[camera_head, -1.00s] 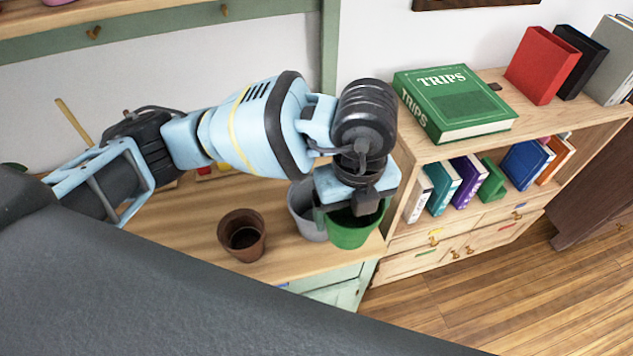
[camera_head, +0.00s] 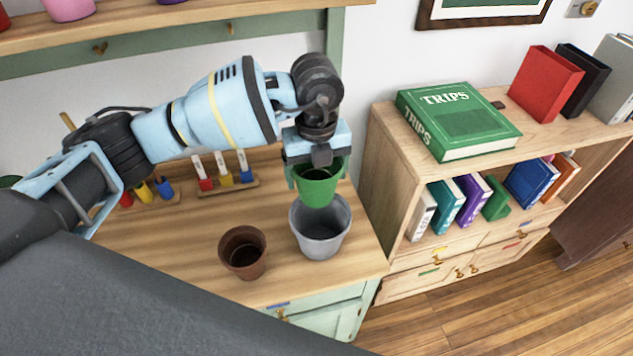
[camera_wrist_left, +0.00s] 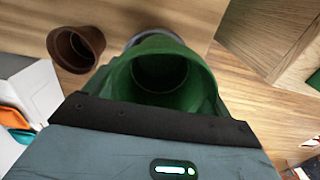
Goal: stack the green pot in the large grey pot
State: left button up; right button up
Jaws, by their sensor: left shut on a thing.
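The green pot (camera_head: 318,186) is held upright in my left gripper (camera_head: 318,166), which is shut on its rim. The large grey pot (camera_head: 320,236) stands upright on the wooden worktop. In the head view the green pot is above the back part of the grey pot's mouth and covers some of its rim. In the left wrist view the green pot (camera_wrist_left: 165,75) fills the middle, with a sliver of the grey pot's rim (camera_wrist_left: 150,38) behind it. The exact height gap between the pots cannot be told. My right gripper is not in view.
A brown pot (camera_head: 243,253) stands on the worktop (camera_head: 190,270) left of the grey pot. Coloured tools in wooden racks (camera_head: 228,185) stand behind. A bookshelf (camera_head: 385,140) with a green book (camera_head: 458,118) on top is close on the right.

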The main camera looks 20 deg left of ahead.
pick_arm(q)
notch_tip(320, 180, down, 3)
jog(key=shift+f, duration=0.1)
jog(key=shift+c, duration=0.5)
jog(key=shift+s+f, duration=0.15)
jog(key=shift+f, duration=0.05)
jog(key=shift+c, duration=0.5)
jog(key=o, duration=0.8)
jog(key=shift+f, duration=0.1)
jog(key=o, duration=0.3)
jog(key=shift+o, duration=0.2)
jog(key=shift+r, duration=0.3)
notch_tip(320, 180, up, 12)
jog(key=shift+f, duration=0.2)
